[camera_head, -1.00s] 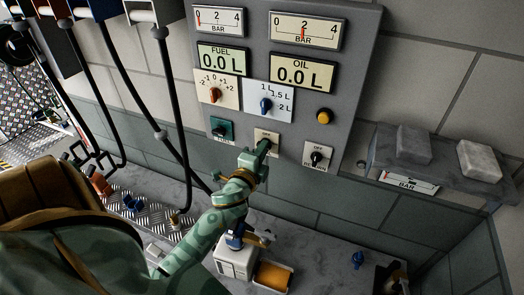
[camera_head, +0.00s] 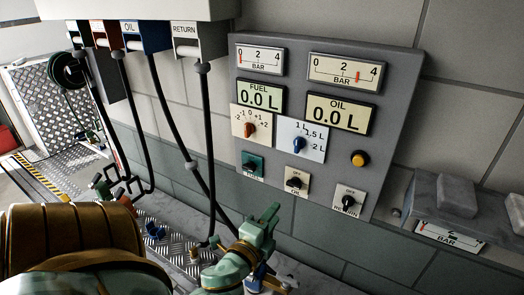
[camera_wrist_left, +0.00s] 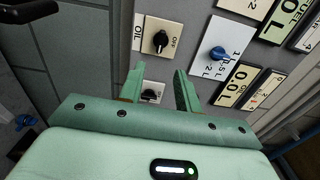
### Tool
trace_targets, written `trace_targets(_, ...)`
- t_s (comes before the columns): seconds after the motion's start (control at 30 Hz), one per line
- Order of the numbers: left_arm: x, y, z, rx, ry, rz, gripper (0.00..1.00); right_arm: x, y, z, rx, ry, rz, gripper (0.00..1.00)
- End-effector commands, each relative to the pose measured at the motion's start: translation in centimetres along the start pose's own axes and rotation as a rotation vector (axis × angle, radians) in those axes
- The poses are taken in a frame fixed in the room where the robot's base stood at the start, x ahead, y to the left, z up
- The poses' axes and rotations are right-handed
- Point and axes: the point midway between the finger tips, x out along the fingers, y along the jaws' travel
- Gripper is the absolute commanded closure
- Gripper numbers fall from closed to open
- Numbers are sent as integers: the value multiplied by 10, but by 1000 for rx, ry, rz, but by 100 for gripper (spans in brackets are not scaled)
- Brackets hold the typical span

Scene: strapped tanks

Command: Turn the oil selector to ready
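The oil selector (camera_head: 295,181) is a black knob on a cream plate marked OFF and OIL, low in the middle of the grey panel. It also shows in the left wrist view (camera_wrist_left: 160,40), above the fingers, turned sideways. Its exact pointing is too small to tell. My left gripper (camera_head: 271,212) is below and in front of it, apart from the panel. In the left wrist view its green fingers (camera_wrist_left: 157,82) stand apart with nothing held; the return selector's plate (camera_wrist_left: 152,92) shows between them from behind. My right gripper is not in view.
The return selector (camera_head: 348,202) and an amber button (camera_head: 359,158) are right of the oil selector. The blue-knobbed volume dial (camera_head: 299,144) is above. The oil gauge (camera_head: 345,73) reads about 3. Hoses (camera_head: 207,150) hang at left; a grey ledge (camera_head: 480,205) juts at right.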

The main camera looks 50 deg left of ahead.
Motion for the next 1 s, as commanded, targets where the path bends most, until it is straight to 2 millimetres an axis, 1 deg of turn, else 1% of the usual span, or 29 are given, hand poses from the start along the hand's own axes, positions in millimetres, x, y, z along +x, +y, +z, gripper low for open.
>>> trace_targets(0.03,-12,5,0,0,-1,4,66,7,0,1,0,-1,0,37)
trace_targets(0.1,-26,4,0,1,-2,2,66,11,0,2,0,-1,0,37)
trace_targets(0.2,-40,3,0,1,-1,2,66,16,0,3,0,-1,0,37)
trace_targets(0.3,-48,2,0,1,0,1,66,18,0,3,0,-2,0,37)
trace_targets(0.43,-51,0,0,2,0,0,66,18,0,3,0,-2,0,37)
trace_targets(1.0,-50,0,0,2,0,0,66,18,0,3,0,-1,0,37)
